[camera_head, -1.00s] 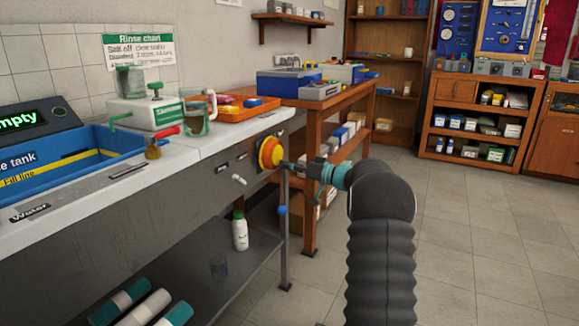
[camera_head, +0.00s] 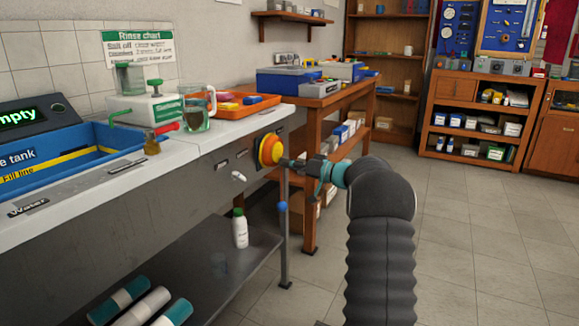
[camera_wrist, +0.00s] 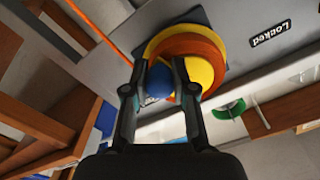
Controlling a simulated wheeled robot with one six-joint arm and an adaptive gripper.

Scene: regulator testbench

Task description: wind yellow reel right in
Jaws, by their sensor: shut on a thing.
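The yellow reel (camera_head: 270,150), with an orange band, is mounted on the grey front panel of the bench, near its right end. In the wrist view the reel (camera_wrist: 205,60) fills the space beyond my fingers, and a blue knob (camera_wrist: 159,78) sits between them. My gripper (camera_head: 290,163) meets the reel from the right. In the wrist view my gripper (camera_wrist: 158,75) is shut on the blue knob at the reel's face. An orange line (camera_wrist: 88,20) runs off from near the reel. A "Locked" label (camera_wrist: 270,33) is on the panel beside it.
A blue rinse tank (camera_head: 75,160), a glass jug (camera_head: 197,110) and an orange tray (camera_head: 232,104) are on the bench top. A white bottle (camera_head: 240,229) stands on the lower shelf. A wooden table (camera_head: 315,105) stands behind. The floor at right is clear.

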